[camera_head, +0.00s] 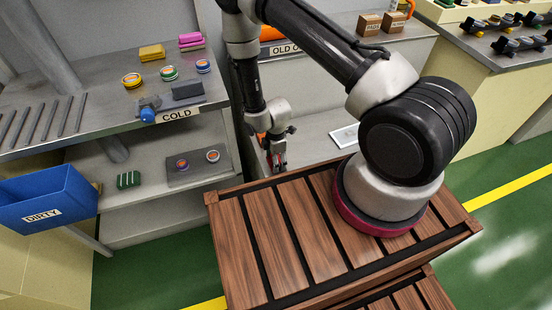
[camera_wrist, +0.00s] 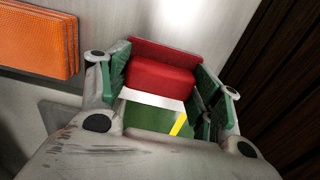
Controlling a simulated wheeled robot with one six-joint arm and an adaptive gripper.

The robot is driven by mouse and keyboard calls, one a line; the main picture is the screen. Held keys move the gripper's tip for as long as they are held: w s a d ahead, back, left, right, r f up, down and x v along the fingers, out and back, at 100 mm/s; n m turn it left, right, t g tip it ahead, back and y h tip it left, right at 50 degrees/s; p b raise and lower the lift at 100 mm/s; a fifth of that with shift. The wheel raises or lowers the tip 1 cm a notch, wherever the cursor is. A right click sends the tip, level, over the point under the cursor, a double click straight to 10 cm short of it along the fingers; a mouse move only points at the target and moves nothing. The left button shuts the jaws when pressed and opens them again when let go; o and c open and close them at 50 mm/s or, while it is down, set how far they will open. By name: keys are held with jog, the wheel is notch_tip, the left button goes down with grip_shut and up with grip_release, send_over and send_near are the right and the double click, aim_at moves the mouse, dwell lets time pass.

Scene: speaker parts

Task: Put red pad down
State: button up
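The red pad (camera_wrist: 160,78) sits between the two green-lined fingers of my gripper (camera_wrist: 162,88) in the wrist view. The fingers appear to press on its left and right sides. In the head view my gripper (camera_head: 279,159) points down at the front of the grey shelf unit, behind the wooden crate, and a little red shows at its fingers. Whether the pad touches the shelf below cannot be told.
An orange pad stack (camera_wrist: 38,40) lies left of my gripper. The slatted wooden crate (camera_head: 262,235) stands close in front. A white card (camera_head: 345,137) lies on the lower shelf to the right. The COLD table (camera_head: 120,105) with small parts and a blue DIRTY bin (camera_head: 45,198) are left.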

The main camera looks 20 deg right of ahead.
jog(key=shift+o, duration=0.9)
jog(key=w+d+r+m+t, duration=0.1)
jog(key=w+d+r+m, duration=0.1)
jog(key=r, duration=1.2)
jog(key=w+d+r+m, duration=0.1)
jog(key=r+m, duration=0.1)
jog(key=r, duration=1.3)
jog(key=s+d+r+m+t, duration=0.1)
jog(key=s+d+r+m, duration=0.15)
jog(key=r, duration=0.45)
jog(key=s+d+r+m, duration=0.1)
jog(key=d+r+m, duration=0.2)
jog(key=r, duration=0.5)
jog(key=s+d+r+m+t, duration=0.1)
jog(key=s+d+r+m, duration=0.2)
jog(key=s+r, duration=0.4)
jog(key=s+d+r+m+t, duration=0.1)
jog(key=s+d+r+m, duration=0.2)
jog(key=s, duration=0.8)
notch_tip(320, 180, up, 4)
jog(key=shift+s+d+r+m, duration=0.2)
jog(key=shift+s+r+m, duration=0.1)
jog(key=shift+m, duration=0.95)
